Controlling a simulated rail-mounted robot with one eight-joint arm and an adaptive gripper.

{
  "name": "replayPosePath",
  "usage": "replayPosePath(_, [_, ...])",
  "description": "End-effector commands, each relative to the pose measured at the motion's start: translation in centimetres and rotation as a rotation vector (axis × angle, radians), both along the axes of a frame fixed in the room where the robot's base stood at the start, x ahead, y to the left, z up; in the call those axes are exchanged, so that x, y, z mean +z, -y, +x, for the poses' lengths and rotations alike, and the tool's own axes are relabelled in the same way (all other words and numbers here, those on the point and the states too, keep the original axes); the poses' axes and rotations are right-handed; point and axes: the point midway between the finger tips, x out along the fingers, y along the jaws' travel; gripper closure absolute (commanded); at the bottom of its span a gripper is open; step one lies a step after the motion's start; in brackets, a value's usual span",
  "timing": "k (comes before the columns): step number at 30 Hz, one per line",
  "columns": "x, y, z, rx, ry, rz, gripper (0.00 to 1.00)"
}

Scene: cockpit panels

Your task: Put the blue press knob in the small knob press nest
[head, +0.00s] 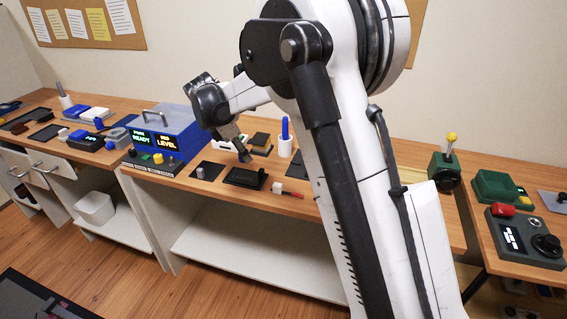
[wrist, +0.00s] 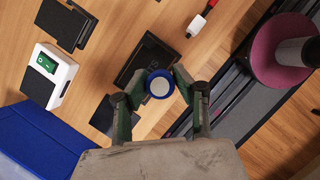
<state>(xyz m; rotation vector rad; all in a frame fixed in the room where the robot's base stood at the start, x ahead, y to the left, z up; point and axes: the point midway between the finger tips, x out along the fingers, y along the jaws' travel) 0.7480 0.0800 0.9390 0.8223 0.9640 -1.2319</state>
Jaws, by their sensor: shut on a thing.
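My gripper (wrist: 158,88) is shut on the blue press knob (wrist: 160,84), a round piece with a blue rim and a pale grey face, held between both fingertips. In the head view my gripper (head: 244,157) points down just above a black tray-like fixture (head: 245,179); the knob cannot be made out there. In the wrist view the black fixture (wrist: 138,62) lies under and just beyond the knob, partly covered by it. I cannot tell for sure whether this fixture is the small knob press nest, and the gap below the knob is unclear.
A dark pad (head: 211,169) with a small grey piece (head: 200,172) lies left of the fixture. A blue box with displays (head: 165,132) stands further left. A red-and-white piece (head: 290,191) lies right. A white box with a green switch (wrist: 48,75) and a white cup (head: 285,148) are nearby.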

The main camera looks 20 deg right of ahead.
Motion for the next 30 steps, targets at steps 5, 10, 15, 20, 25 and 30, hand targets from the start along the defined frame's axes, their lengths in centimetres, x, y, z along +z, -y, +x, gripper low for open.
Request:
replayPosePath(5, [-1.8,2.7,1.3,0.001,0.0,0.0,1.0])
replayPosePath(10, [-3.9,5.8,2.8,0.0,0.0,0.0,1.0])
replayPosePath(15, [-5.7,8.5,4.0,0.0,-0.001,0.0,1.0])
replayPosePath(20, [-6.6,9.9,4.8,0.001,0.0,0.0,1.0])
replayPosePath(25, [-7.3,10.2,4.9,0.002,-0.001,0.0,1.0])
replayPosePath(30, [-9.5,10.2,4.9,0.002,-0.001,0.0,1.0])
